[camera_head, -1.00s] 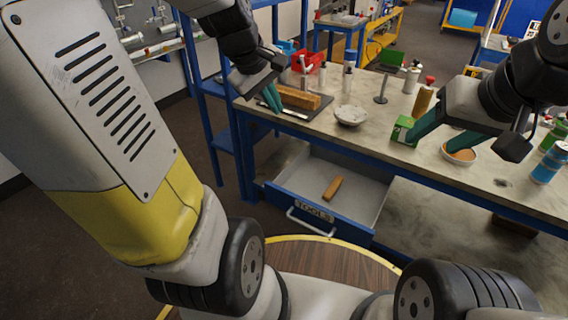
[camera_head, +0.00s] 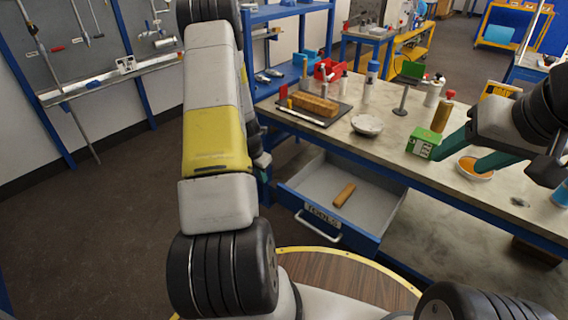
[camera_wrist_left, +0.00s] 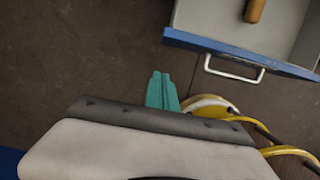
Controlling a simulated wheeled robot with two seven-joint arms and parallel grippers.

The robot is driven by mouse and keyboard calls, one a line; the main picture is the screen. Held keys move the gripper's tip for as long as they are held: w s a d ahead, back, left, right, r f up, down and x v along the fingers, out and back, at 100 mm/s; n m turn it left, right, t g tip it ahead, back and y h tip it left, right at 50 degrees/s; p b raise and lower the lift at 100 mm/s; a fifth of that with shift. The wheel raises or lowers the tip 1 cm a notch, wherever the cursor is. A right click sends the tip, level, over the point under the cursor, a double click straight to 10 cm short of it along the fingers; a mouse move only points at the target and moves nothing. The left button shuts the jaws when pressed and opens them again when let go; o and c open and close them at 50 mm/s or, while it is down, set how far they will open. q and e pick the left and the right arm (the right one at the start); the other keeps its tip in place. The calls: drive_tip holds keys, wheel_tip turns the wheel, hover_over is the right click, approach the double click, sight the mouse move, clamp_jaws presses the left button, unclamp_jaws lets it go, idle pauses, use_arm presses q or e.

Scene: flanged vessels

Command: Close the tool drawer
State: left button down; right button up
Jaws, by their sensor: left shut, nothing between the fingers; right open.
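The tool drawer (camera_head: 322,216) stands pulled out under the workbench, with a blue front, a label and a pale bar handle (camera_head: 318,227). A wooden-handled item (camera_head: 344,194) lies inside it. The drawer (camera_wrist_left: 230,52) and its handle (camera_wrist_left: 234,74) also show at the top right of the left wrist view. My left gripper (camera_wrist_left: 161,78) is shut and empty, above the floor and apart from the handle, which lies up and right of it in that view. My left arm mostly hides it in the head view. My right gripper (camera_head: 452,161) is open over the benchtop.
The workbench (camera_head: 395,128) holds a tray with a brown block (camera_head: 315,104), a white bowl (camera_head: 367,124), a green box (camera_head: 423,143) and an orange-filled bowl (camera_head: 475,168). The floor left of the drawer is clear.

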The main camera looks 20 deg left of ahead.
use_arm(q)
drive_tip(key=w+d+f, duration=0.2)
drive_tip(key=w+f, duration=0.3)
drive_tip(key=f, duration=0.3)
drive_tip(key=shift+w+f, duration=0.3)
drive_tip(key=shift+w, duration=0.1)
drive_tip(key=shift+w+d, duration=0.1)
drive_tip(key=shift+d, duration=0.05)
